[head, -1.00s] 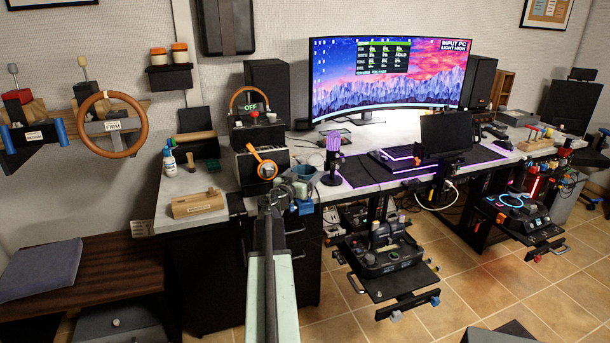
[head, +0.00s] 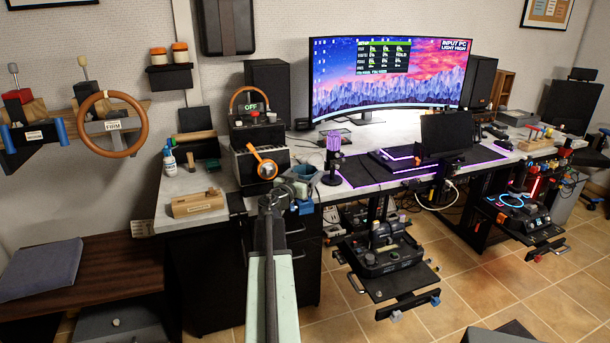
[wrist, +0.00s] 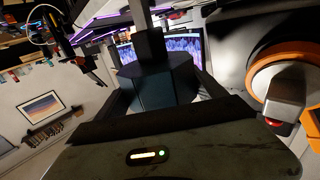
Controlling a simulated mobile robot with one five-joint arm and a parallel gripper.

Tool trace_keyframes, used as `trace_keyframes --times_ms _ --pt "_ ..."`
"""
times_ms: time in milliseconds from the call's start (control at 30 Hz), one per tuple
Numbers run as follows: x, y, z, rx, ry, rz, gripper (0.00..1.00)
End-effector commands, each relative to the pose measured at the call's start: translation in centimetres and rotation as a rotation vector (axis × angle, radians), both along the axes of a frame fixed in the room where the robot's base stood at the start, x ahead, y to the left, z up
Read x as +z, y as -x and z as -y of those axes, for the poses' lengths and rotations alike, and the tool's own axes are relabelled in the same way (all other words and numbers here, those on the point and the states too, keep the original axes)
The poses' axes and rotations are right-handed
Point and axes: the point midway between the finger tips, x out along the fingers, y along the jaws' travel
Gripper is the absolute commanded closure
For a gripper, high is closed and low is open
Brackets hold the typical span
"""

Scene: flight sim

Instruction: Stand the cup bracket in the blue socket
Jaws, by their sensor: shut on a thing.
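My gripper (head: 292,188) is at the front edge of the desk, left of the microphone. In the wrist view its fingers (wrist: 158,88) are shut on a dark blue-grey, faceted piece with an upright block, which I take for the cup bracket (wrist: 155,82). In the head view the bracket (head: 303,172) shows as a blue-grey, open box shape just above the gripper. A small bright blue part (head: 305,208) sits low beside the gripper at the desk edge. It may be the blue socket; my arm partly hides that area, and I cannot tell if the two touch.
An orange ring (head: 263,165) on a black box stands close left of the gripper and shows large in the wrist view (wrist: 285,75). A purple microphone (head: 333,155) stands close right. A wooden block (head: 198,203) lies on the left desk corner. Black equipment (head: 387,255) is mounted below the desk.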

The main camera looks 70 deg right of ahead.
Motion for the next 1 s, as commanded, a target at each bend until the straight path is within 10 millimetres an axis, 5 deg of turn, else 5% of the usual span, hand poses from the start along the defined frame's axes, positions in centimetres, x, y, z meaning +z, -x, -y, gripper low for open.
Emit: trace_keyframes --times_ms 1000 --pt "-2.2 0.0 0.0 0.0 0.0 0.0 0.67"
